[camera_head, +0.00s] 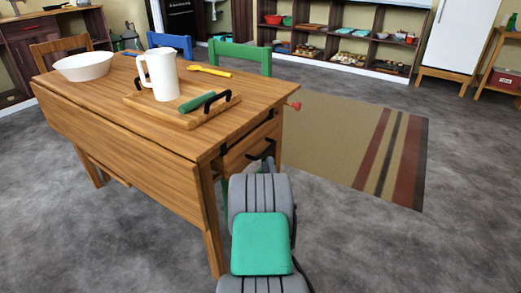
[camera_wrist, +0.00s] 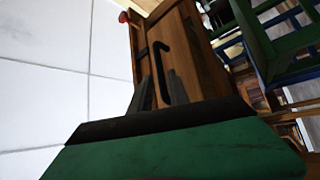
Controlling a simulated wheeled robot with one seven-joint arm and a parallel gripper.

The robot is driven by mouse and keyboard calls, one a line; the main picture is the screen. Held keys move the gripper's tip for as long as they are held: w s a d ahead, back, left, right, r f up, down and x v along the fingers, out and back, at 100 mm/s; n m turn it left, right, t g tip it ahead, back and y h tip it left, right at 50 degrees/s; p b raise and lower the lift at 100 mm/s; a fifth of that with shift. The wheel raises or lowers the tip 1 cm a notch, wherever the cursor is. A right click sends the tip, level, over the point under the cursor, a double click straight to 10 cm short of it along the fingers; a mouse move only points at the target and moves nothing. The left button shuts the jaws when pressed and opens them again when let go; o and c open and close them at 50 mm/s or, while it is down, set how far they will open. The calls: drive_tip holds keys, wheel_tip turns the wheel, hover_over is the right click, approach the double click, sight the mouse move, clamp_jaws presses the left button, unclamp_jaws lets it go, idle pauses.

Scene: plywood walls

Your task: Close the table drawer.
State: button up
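The wooden table (camera_head: 130,115) stands at the left in the head view, with its drawer (camera_head: 248,146) in the end facing right. In the wrist view the drawer's wooden front (camera_wrist: 182,50) is close, with a black bar handle (camera_wrist: 161,62). My gripper's two dark fingers (camera_wrist: 161,92) stand apart there, and the lower end of the handle appears between them. I cannot tell whether they touch it. In the head view my own arm hides the gripper. How far the drawer is pulled out is hard to tell.
On the table are a white bowl (camera_head: 84,66), a white pitcher (camera_head: 162,76) and a wooden tray (camera_head: 215,108). Green (camera_head: 240,54) and blue (camera_head: 170,43) chairs stand behind. The striped rug (camera_head: 350,140) is clear.

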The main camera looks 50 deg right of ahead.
sight(266, 151)
drive_tip(key=p+x, duration=0.1)
drive_tip(key=x, duration=0.5)
drive_tip(key=shift+w+d, duration=0.1)
clamp_jaws()
idle(1.2)
